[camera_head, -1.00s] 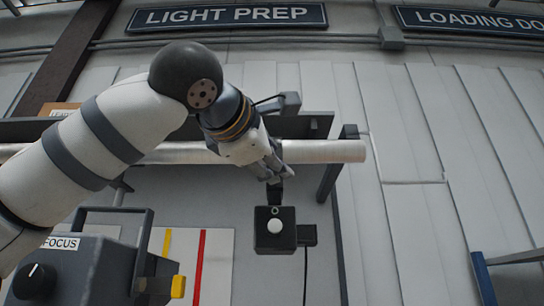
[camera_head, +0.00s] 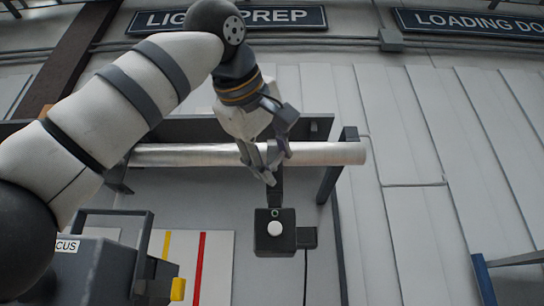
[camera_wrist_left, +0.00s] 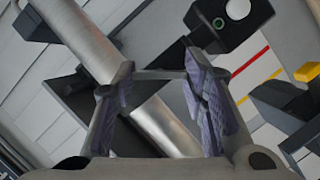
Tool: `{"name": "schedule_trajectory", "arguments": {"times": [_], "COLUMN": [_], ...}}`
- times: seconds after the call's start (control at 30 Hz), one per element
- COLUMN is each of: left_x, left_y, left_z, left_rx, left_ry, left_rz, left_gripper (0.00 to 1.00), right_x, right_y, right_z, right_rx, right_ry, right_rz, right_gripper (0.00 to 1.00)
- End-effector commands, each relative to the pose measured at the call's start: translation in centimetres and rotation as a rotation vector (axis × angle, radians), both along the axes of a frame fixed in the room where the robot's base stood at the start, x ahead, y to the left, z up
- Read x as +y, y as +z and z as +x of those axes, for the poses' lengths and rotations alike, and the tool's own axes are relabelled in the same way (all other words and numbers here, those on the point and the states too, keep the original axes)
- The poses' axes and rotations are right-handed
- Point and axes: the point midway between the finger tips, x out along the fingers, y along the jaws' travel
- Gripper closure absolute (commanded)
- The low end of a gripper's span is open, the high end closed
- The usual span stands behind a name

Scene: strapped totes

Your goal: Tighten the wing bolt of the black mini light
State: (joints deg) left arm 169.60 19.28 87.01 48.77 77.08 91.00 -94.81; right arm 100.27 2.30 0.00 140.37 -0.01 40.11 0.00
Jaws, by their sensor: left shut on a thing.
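The black mini light (camera_head: 265,243) hangs below the silver pipe (camera_head: 335,153) on a dark bracket. Its round white lens faces my head camera. The light also shows at the top of the left wrist view (camera_wrist_left: 252,18). My left gripper (camera_head: 269,176) is at the pipe, just above the light. In the left wrist view its fingertips sit on either side of a thin grey bar (camera_wrist_left: 160,74), which looks like the wing bolt, and are shut on it. The clamp and bolt are mostly hidden by the fingers in the head view. My right gripper is not in view.
A grey box labelled FOCUS (camera_head: 75,275) with a handle frame stands at the lower left. A board with yellow and red stripes (camera_head: 218,262) is behind it. A cable hangs beside the light. A blue post (camera_head: 484,280) is at the lower right.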

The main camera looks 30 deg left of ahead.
Motion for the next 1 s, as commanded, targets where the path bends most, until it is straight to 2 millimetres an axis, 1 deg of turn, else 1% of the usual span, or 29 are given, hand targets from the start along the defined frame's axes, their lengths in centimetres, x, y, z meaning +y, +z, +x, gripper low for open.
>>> {"name": "schedule_trajectory", "arguments": {"times": [0.3, 0.4, 0.7, 1.0], "left_x": [-0.09, -0.11, -0.12, -0.14], "left_y": [0.08, 0.09, 0.08, 0.1], "left_z": [0.09, 0.11, 0.13, 0.15], "left_rx": [0.148, 0.175, 0.219, 0.24], "left_ry": [0.009, 0.01, 0.01, 0.011], "left_rz": [0.239, 0.284, 0.359, 0.392], "left_gripper": [0.88, 0.88, 0.88, 0.88], "right_x": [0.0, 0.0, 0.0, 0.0], "right_y": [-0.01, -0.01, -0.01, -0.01], "right_z": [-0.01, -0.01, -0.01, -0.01], "right_rx": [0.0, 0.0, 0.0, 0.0], "right_ry": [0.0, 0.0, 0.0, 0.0], "right_rz": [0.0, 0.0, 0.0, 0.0], "right_gripper": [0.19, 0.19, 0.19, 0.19]}}
